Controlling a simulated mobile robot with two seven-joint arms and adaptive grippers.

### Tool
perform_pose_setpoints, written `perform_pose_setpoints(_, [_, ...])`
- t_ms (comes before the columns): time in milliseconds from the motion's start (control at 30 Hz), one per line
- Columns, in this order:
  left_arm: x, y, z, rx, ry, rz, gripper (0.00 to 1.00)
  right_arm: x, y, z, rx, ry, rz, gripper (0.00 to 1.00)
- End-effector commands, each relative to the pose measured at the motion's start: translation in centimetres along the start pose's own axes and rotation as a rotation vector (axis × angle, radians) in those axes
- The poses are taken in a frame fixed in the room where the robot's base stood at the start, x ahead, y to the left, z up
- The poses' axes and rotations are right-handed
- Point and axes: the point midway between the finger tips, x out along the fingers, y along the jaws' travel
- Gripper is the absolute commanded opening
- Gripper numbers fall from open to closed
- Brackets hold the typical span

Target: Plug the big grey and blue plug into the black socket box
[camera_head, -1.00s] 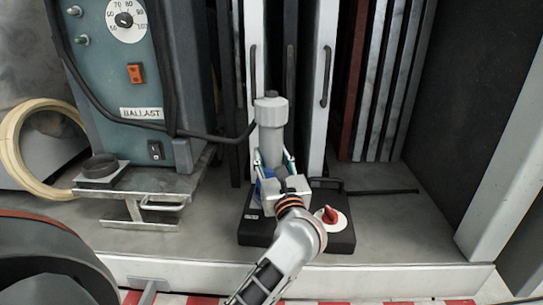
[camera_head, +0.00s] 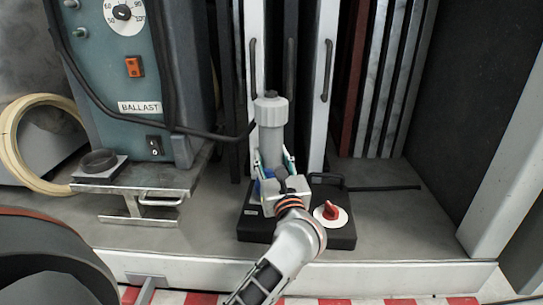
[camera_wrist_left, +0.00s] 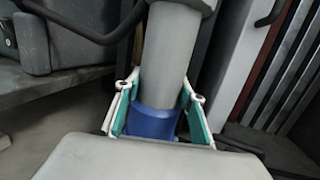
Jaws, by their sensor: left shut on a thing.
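The big plug (camera_head: 271,130) stands upright at the middle of the head view, with a grey body, a thick grey cap and a blue lower part. A black cable leaves its cap to the left. The blue part (camera_wrist_left: 154,120) shows clearly in the left wrist view. My left gripper (camera_head: 273,160) is shut on the plug, with one finger on each side. The black socket box (camera_head: 256,229) lies flat on the grey floor beneath the plug and gripper. My gripper hides the plug's lower end, so I cannot tell whether it sits in the socket.
A red knob (camera_head: 331,210) on a white disc is on the box's right. A blue-grey ballast unit (camera_head: 140,75) stands left, with a metal bracket (camera_head: 140,190) before it and a cable coil (camera_head: 20,155) beside it. Upright panels stand behind. Floor (camera_head: 400,220) right of the box is mostly clear.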

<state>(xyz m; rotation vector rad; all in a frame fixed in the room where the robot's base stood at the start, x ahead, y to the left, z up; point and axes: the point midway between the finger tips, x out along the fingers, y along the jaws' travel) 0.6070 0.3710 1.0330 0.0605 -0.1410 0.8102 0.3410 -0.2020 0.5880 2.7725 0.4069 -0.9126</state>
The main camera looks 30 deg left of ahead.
Motion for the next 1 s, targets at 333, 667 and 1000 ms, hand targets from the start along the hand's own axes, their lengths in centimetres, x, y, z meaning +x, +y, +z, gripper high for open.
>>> perform_pose_setpoints(333, [-0.06, 0.01, -0.35, -0.001, -0.004, 0.000, 0.00, 0.15, -0.10, 0.45, 0.001, -0.004, -0.001, 0.40])
perform_pose_setpoints(667, [-0.06, 0.01, -0.39, 0.000, -0.002, 0.000, 0.58, 0.11, -0.06, 0.28, 0.001, -0.001, -0.001, 0.40])
perform_pose_setpoints(1000, [-0.08, -0.01, -0.52, 0.000, 0.001, 0.000, 0.70, 0.12, -0.07, 0.29, 0.001, -0.001, -0.001, 0.40])
